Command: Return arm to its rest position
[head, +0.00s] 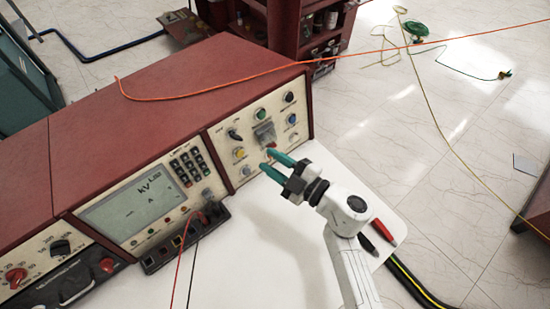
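My gripper (272,164) has two green fingers that are parted, with a gap between their tips. It is in front of the right control panel of the red test console (130,110), close to the lower buttons and below a grey switch (264,133). I cannot tell whether a fingertip touches the panel. No object shows between the fingers. My white arm reaches up from the bottom of the head view, right of the middle.
A white work surface (260,250) lies in front of the console. Red and black leads (194,240) hang from its sockets. Red and black clips (382,233) lie at the surface's right edge, near my arm. An orange cable (220,86) crosses the console top. Tiled floor lies right.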

